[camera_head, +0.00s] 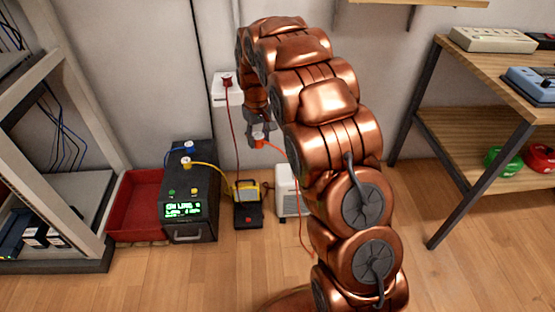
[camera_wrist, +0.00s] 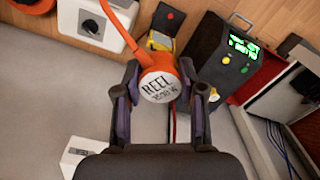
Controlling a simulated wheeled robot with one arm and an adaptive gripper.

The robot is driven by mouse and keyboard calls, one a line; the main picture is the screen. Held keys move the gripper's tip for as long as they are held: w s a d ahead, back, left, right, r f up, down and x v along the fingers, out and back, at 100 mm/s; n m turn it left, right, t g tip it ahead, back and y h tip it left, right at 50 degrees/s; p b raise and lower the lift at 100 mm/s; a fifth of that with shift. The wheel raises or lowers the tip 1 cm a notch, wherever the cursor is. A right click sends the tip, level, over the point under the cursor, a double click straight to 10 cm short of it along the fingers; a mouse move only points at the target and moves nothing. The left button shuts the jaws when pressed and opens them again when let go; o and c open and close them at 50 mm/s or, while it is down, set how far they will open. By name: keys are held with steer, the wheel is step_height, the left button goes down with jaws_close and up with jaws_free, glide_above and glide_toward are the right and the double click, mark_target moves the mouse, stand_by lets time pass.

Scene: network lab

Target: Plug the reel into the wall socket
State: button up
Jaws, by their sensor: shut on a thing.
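The reel's plug, an orange plug with a white round face lettered REEL (camera_wrist: 158,87), sits between the two fingers of my gripper (camera_wrist: 159,78) in the wrist view. In the head view my gripper (camera_head: 256,134) is shut on the orange plug (camera_head: 259,141), held in front of the wall. An orange cable (camera_wrist: 128,42) runs from the plug. The white wall socket box (camera_head: 224,97) is up and left of my gripper, with a red plug (camera_head: 227,81) on it. A white box on the wall (camera_wrist: 75,157) shows partly behind my gripper in the wrist view. The plug is apart from the socket.
A black unit with a green display (camera_head: 190,212) stands on the floor, beside a red tray (camera_head: 136,207). A yellow-and-black device (camera_head: 247,200) and a white box (camera_head: 290,193) stand below my gripper. A red cable (camera_head: 232,130) hangs from the socket. Wooden shelves (camera_head: 450,132) stand right.

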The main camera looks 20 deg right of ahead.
steer(key=s+a+r, duration=0.1)
steer(key=a+r, duration=0.1)
steer(key=r, duration=0.3)
steer(key=s+a+r+m, duration=0.1)
steer(key=s+a+r, duration=0.1)
steer(key=r, duration=0.4)
steer(key=shift+s+a, duration=0.15)
steer(key=shift+a, duration=0.7)
steer(key=shift+f, duration=0.1)
